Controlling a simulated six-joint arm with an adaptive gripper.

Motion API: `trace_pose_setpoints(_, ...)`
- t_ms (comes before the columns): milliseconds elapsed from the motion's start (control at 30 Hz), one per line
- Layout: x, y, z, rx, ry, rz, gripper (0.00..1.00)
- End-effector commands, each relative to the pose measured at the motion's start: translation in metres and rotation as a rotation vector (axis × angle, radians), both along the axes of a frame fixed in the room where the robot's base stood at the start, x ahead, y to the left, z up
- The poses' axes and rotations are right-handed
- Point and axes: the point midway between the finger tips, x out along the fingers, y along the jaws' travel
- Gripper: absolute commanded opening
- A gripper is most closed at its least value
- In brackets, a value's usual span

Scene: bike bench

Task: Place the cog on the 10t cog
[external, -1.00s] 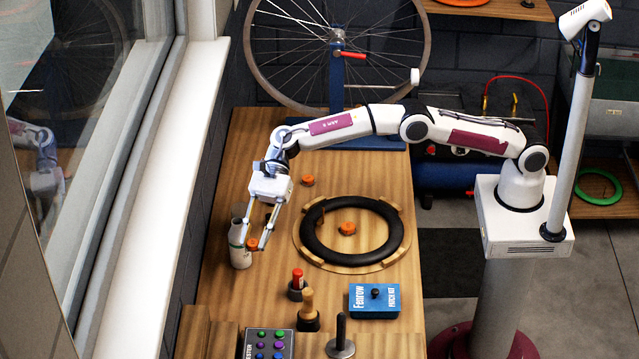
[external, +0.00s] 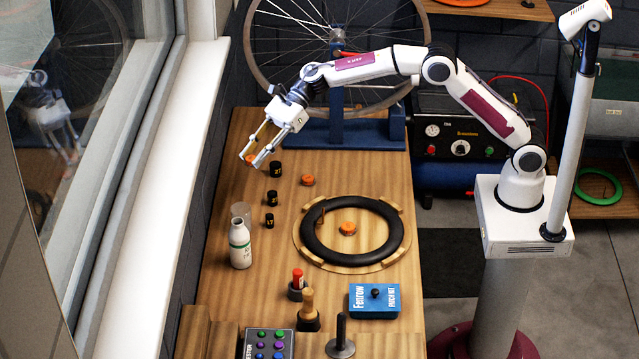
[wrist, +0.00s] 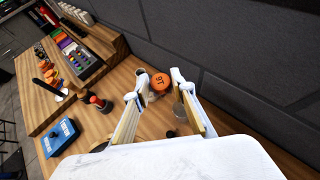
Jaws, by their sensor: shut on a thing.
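My gripper (external: 250,158) is shut on a small orange cog (external: 254,162), held above the back left part of the bench. In the wrist view the orange cog (wrist: 160,82) sits between the fingertips with dark lettering on its face, perhaps "9T". Three small black pieces with yellow markings stand in a row on the bench: a back one (external: 275,169), a middle one (external: 272,198) and a front one (external: 270,220). Their markings are too small to read surely. Two more orange pieces lie on the bench, one behind the tyre (external: 308,180) and one inside its ring (external: 348,228).
A white bottle (external: 240,245) stands front left of the black pieces, with a clear cup (external: 241,211) behind it. A black tyre (external: 313,255) lies on a wooden ring. A blue wheel stand (external: 337,130) is at the back. A blue patch-kit box (external: 374,301) and tools are in front.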

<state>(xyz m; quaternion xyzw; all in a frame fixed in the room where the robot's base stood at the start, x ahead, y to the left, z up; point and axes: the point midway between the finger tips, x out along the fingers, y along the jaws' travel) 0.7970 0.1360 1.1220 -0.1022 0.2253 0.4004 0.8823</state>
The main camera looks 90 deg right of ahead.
Motion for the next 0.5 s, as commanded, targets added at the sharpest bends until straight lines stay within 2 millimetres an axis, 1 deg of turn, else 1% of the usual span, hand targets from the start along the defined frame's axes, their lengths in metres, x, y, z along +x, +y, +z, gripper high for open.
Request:
trace_pose_setpoints(33,-0.002,-0.013,0.003,0.0,0.0,-0.028,0.09)
trace_pose_setpoints(100,-0.006,-0.027,0.005,0.001,0.001,-0.063,0.09)
trace_pose_setpoints(267,-0.014,-0.059,0.006,0.001,0.001,-0.142,0.09)
trace_pose_setpoints(500,-0.03,-0.102,0.002,0.0,0.001,-0.258,0.09)
